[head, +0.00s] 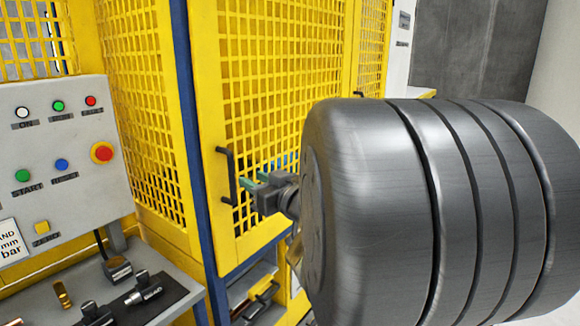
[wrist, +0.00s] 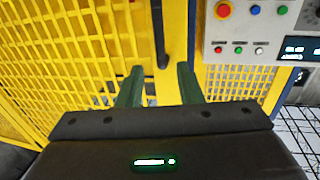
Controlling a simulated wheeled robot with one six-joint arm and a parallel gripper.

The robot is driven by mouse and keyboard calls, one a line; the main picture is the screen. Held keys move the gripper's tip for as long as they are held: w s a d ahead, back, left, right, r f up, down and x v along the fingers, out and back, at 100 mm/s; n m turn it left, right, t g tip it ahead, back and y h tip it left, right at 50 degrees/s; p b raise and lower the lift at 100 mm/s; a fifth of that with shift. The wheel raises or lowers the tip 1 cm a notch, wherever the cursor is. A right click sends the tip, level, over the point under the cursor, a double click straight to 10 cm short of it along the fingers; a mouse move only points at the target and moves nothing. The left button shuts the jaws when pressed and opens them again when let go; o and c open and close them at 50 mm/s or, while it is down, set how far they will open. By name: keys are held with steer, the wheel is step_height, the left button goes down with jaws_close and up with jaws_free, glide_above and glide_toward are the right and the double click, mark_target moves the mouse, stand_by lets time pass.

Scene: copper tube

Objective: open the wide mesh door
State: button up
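The wide mesh door (head: 208,100) is yellow and looks shut in its frame. Its black upright handle (head: 231,178) is on the door's left side. My gripper (head: 252,181) is just right of the handle in the head view, its teal fingers reaching toward it. In the wrist view, my gripper (wrist: 160,72) has its two green fingers wide apart with nothing between them. The dark handle (wrist: 159,35) stands ahead, between the fingertips' lines. I cannot tell the exact gap. My dark round arm links hide the door's lower right part.
A grey control panel (head: 62,150) with coloured buttons stands left of the door; it appears upside down in the wrist view (wrist: 248,50). A blue post (head: 190,130) separates the door from a mesh side panel (head: 140,100). A bench (head: 150,300) with metal parts is at lower left.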

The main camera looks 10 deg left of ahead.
mark_target(233, 168)
steer(key=p+x, duration=0.1)
steer(key=x, duration=0.9)
steer(key=shift+w+a, duration=0.2)
steer(key=shift+a, duration=0.05)
jaws_close()
